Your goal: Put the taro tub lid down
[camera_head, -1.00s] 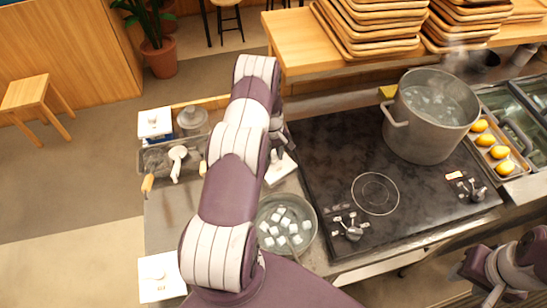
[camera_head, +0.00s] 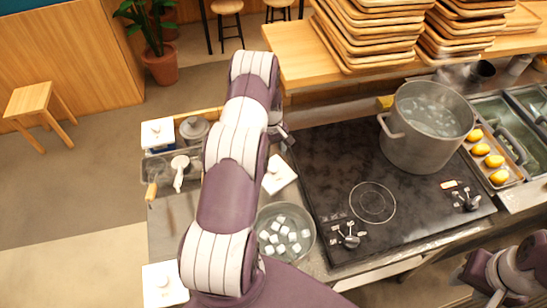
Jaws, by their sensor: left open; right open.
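A white square lid with a round knob (camera_head: 281,179) lies on the counter between my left arm and the cooktop's left edge; I take it as the taro tub lid. My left arm covers its left part. My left gripper (camera_head: 279,134) shows only partly beside the arm, just above the lid in the picture. It is open and apart from the lid. Only links of my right arm show at the bottom right; its gripper cannot be made out.
A round pan (camera_head: 262,214) of pale cubes sits just below the lid. The black cooktop (camera_head: 325,180) is to the right, with a steaming pot (camera_head: 425,150) on it. Another white lid (camera_head: 160,272) is at bottom left. A white-topped box (camera_head: 157,130) and a ladle (camera_head: 179,172) are at left.

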